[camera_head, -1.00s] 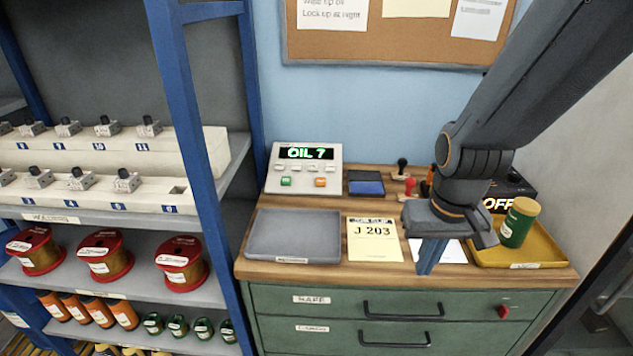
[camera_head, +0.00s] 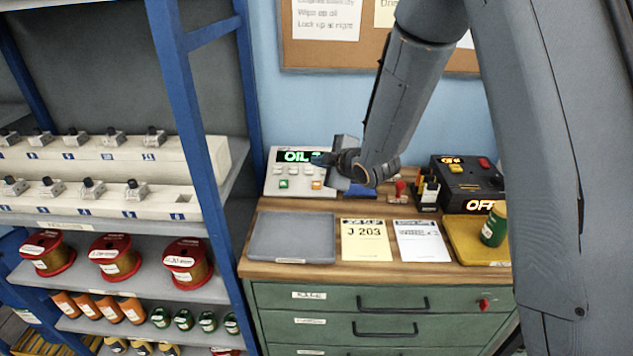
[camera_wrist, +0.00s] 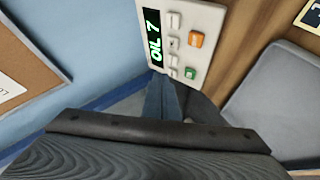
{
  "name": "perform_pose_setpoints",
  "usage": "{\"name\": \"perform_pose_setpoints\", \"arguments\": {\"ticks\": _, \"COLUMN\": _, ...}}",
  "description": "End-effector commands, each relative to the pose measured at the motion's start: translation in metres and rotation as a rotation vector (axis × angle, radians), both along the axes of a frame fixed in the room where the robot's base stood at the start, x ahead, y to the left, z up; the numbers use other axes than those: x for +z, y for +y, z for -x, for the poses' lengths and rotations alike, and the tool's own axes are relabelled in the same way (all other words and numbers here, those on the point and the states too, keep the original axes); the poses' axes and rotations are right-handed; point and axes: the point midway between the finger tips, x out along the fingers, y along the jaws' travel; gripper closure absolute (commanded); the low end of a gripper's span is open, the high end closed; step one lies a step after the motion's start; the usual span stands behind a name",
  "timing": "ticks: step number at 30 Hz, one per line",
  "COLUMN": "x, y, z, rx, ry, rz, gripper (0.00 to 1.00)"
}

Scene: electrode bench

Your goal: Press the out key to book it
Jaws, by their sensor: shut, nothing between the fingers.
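A pale keypad box (camera_head: 271,184) stands at the back left of the bench. Its dark display (camera_head: 290,156) shows "OIL 7" in green in the wrist view (camera_wrist: 153,42). Below are several small white keys, a green key (camera_head: 283,184) and an orange key (camera_head: 317,185). The green key (camera_wrist: 190,73) and orange key (camera_wrist: 196,40) also show in the wrist view; I cannot read their labels. My gripper (camera_head: 321,159) is shut and empty, in front of the display's right end. In the wrist view its fingertips (camera_wrist: 162,80) appear beside the box's lower edge; contact is unclear.
A grey tray (camera_head: 292,259), a yellow job slip (camera_head: 365,250) and a white sheet (camera_head: 422,255) lie in front. Stamps and a black box (camera_head: 468,175) reading "OFF" stand right. A green jar (camera_head: 495,225) sits on a yellow tray (camera_head: 465,240). A blue shelf post (camera_head: 200,150) rises left.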

Motion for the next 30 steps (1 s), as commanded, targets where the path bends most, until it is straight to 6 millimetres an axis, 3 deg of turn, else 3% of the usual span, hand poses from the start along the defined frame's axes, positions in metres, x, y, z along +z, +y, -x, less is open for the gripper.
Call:
{"name": "perform_pose_setpoints", "arguments": {"ticks": 16, "x": -0.007, "y": 0.000, "z": -0.003, "rx": 0.002, "ry": -0.004, "rz": 0.001, "gripper": 1.00}}
{"name": "perform_pose_setpoints", "arguments": {"ticks": 30, "x": -0.059, "y": -0.001, "z": -0.024, "rx": 0.002, "ry": -0.003, "rz": 0.000, "gripper": 1.00}}
